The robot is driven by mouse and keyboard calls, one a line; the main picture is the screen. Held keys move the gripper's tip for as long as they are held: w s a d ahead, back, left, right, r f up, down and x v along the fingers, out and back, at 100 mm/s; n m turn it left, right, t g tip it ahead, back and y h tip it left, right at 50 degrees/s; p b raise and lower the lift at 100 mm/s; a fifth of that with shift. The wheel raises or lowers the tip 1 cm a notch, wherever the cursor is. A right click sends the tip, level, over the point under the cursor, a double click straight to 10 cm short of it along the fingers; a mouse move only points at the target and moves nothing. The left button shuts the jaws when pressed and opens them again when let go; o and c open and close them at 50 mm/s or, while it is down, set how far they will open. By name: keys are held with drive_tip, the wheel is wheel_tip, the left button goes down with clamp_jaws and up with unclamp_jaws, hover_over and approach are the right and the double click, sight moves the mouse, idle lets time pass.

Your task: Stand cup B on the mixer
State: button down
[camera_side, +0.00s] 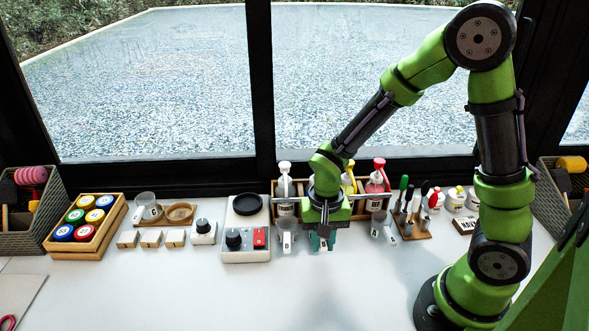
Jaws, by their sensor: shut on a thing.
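The mixer (246,252) is a pale box with a round black plate (247,205) on top at the back, and a black knob and a red switch in front. The plate is bare. My gripper (322,241) points down right of the mixer, its teal fingertips shut on a small cup (323,245) with a white lettered tag. Fingers hide most of this cup, and the letter is too small to read surely. Another clear cup with a white tag (287,241) stands between the mixer and my gripper. I cannot tell whether the held cup touches the table.
More clear cups (383,228) stand right of my gripper. A wooden rack of pump bottles (376,186) is close behind it. A pen stand (411,228) is further right. A small knobbed box (203,232) and pale blocks (151,239) lie left of the mixer.

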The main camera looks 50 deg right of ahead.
drive_tip(key=shift+r, duration=0.1)
drive_tip(key=shift+r, duration=1.05)
drive_tip(key=shift+r, duration=0.1)
wheel_tip(320, 180, up, 5)
drive_tip(key=shift+w+f, duration=0.1)
drive_tip(key=shift+f, duration=0.05)
wheel_tip(320, 180, down, 4)
drive_tip(key=shift+f, duration=0.15)
drive_tip(key=shift+r, duration=1.1)
